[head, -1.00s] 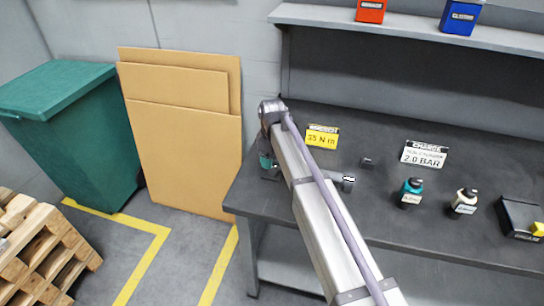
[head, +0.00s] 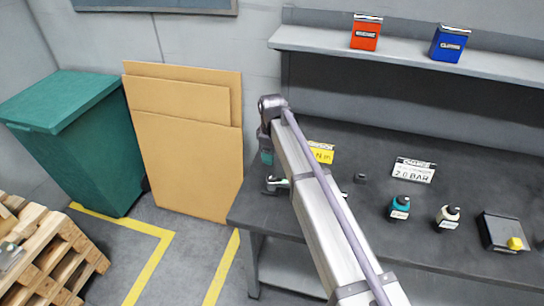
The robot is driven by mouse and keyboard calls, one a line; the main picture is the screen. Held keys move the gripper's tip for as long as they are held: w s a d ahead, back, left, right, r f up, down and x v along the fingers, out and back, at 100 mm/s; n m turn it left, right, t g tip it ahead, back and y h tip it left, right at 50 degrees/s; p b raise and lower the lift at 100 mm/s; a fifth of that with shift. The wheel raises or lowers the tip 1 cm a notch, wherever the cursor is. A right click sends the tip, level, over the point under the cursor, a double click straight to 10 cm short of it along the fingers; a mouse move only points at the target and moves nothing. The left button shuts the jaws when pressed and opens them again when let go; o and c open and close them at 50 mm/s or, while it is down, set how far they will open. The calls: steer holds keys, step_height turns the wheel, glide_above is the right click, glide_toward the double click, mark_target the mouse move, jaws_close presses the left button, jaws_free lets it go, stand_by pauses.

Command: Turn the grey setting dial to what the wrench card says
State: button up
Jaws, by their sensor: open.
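The yellow wrench card (head: 321,153) lies on the bench just right of my arm, partly covered by it; "N m" shows now, and the earlier frame reads "35 N m". A metal tool, seemingly the wrench (head: 278,184), lies on the bench behind my arm. Its left end shows, its middle is hidden, and only a small bit shows right of the arm. The grey setting dial cannot be clearly made out. My gripper (head: 267,156) hangs at the far end of the arm, above the bench's left end, apart from the dial's side; its fingers are small and unclear.
A white charge card (head: 414,171) reads 2.0 BAR. A small dark block (head: 360,178), a teal bottle (head: 399,207), a white-topped bottle (head: 447,217) and a black box with a yellow knob (head: 500,233) stand rightward. Orange (head: 366,33) and blue (head: 449,44) boxes are shelved above.

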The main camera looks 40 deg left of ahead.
mark_target(273, 176)
step_height(273, 176, down, 11)
steer(key=n+b, duration=0.3)
steer(key=b, duration=0.8)
steer(key=shift+w+d, duration=0.1)
steer(key=shift+r, duration=0.1)
steer(key=c, duration=0.9)
steer(key=m, duration=0.4)
steer(key=shift+m, duration=0.3)
steer(key=shift+c, duration=0.2)
steer(key=o, duration=0.9)
